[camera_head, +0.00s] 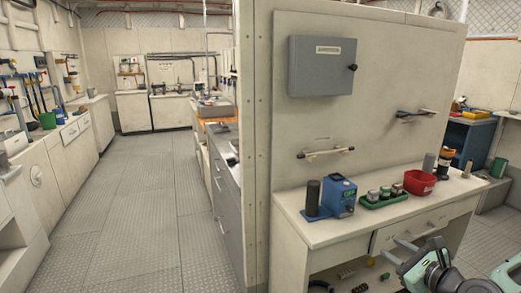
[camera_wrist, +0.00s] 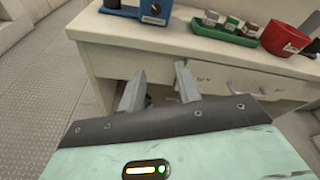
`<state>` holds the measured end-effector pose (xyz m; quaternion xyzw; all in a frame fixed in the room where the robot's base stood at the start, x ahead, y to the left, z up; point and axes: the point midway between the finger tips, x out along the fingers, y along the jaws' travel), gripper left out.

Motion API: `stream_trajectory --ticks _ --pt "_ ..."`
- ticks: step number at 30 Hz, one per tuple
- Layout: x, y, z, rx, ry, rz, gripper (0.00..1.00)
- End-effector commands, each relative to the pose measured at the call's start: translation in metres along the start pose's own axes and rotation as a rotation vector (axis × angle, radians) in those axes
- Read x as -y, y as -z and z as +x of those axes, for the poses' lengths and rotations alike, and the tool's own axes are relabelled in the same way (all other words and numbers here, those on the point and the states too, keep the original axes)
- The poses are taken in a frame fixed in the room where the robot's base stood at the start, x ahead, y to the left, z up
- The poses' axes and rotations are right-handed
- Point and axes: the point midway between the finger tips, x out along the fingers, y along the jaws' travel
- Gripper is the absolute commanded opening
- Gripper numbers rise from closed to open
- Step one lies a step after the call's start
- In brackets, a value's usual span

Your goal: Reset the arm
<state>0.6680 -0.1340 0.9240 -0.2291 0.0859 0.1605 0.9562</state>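My gripper (camera_head: 408,254) shows at the lower right of the head view, in front of the drawers of a white workbench (camera_head: 310,230). In the wrist view my gripper (camera_wrist: 158,86) has its two grey fingers spread apart with nothing between them. The fingers point at the bench front, below the level of its top. My arm reaches in from the bottom right of the head view, and most of it is out of frame.
On the bench stand a blue device (camera_head: 341,196), a green tray (camera_head: 382,199) with several small jars, and a red bin (camera_head: 419,182). A grey cabinet (camera_head: 320,66) hangs on the partition above. The grey floor aisle (camera_head: 150,220) on the left is clear.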

Motion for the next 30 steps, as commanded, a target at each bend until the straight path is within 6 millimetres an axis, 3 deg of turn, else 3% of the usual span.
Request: stream_trajectory --ticks 8,14,20,24,30 --pt "-0.081 -0.018 0.003 -0.072 -0.401 -0.576 0.34" --pt "-0.14 -0.038 -0.025 -0.046 -0.803 -1.199 0.34" --pt "-0.174 -0.074 -0.075 0.093 -1.157 -1.744 0.34" --pt "-0.192 -0.108 -0.123 0.268 -1.374 -2.054 0.34" --pt "-0.21 -0.148 -0.193 0.587 -1.596 -2.334 0.34"
